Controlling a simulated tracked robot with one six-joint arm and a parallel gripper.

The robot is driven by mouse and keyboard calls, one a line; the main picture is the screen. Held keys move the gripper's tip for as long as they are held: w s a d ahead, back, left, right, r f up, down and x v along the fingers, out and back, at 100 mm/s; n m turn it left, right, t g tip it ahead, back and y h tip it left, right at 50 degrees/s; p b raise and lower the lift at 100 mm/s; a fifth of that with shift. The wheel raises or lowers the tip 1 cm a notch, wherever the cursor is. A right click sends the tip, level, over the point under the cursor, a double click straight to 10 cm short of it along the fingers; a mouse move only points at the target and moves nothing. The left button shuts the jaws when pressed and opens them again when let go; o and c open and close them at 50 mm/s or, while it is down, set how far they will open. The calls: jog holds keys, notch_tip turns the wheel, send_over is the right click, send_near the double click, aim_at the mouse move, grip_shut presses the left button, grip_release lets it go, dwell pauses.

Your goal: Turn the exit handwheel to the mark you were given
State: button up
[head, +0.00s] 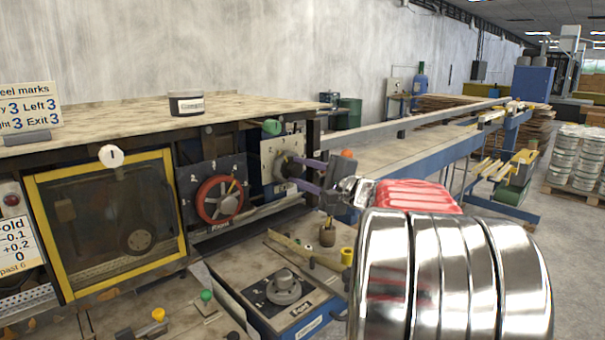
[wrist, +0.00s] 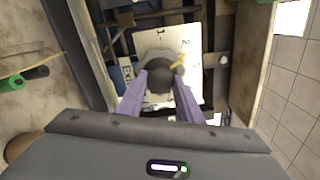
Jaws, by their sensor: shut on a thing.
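The exit handwheel (wrist: 158,60) is a dark grey knob on a pale plate (wrist: 190,72) in the wrist view. The plate carries the word Exit at its left and the numerals 1 and 2 along its far edge. A yellow pointer (wrist: 179,62) shows at the knob's upper right, on the side of the 2. My gripper (wrist: 160,76) is shut on the knob with its two purple fingers, which hide its sides. In the head view my gripper (head: 292,168) reaches the exit plate (head: 267,158) from the right. A sign (head: 30,108) reads Exit 3.
A red handwheel (head: 219,200) on a dark plate is left of the exit plate. A grey knob (head: 284,288) on a blue box lies below. A green knob (head: 271,127) is just above the exit plate. A blue conveyor frame (head: 420,165) runs back right.

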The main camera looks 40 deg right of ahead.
jog(key=shift+a+f+n, duration=0.15)
jog(key=shift+n, duration=1.05)
jog(key=shift+f, duration=0.1)
jog(key=o, duration=1)
jog(key=shift+o, duration=0.2)
jog(key=shift+s+r, duration=0.2)
jog(key=shift+s, duration=0.25)
jog(key=s, duration=1.3)
jog(key=shift+d, duration=0.25)
jog(key=shift+w+f, duration=0.1)
